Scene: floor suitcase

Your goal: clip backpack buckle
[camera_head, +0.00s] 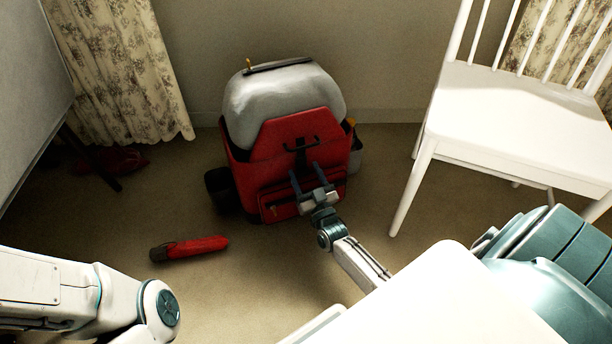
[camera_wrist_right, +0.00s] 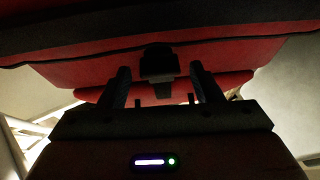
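A red backpack (camera_head: 270,178) with a bulging grey top stands upright on the carpet near the back wall. A black buckle (camera_head: 301,147) on a dark strap shows at the middle of its front flap, below a dark handle. The buckle also shows in the right wrist view (camera_wrist_right: 158,62), dark against the red fabric. My right gripper (camera_head: 306,169) is in front of the backpack, just below the buckle. Its two fingers are apart, with the buckle between or just beyond the fingertips; contact cannot be told. My left arm enters at the lower left, but its gripper is out of view.
A red cylindrical item (camera_head: 195,248) with a dark end lies on the carpet left of the backpack. A white chair (camera_head: 515,115) stands at the right. A dark red item (camera_head: 112,160) lies near the curtain (camera_head: 120,70). Open carpet lies around the backpack's front.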

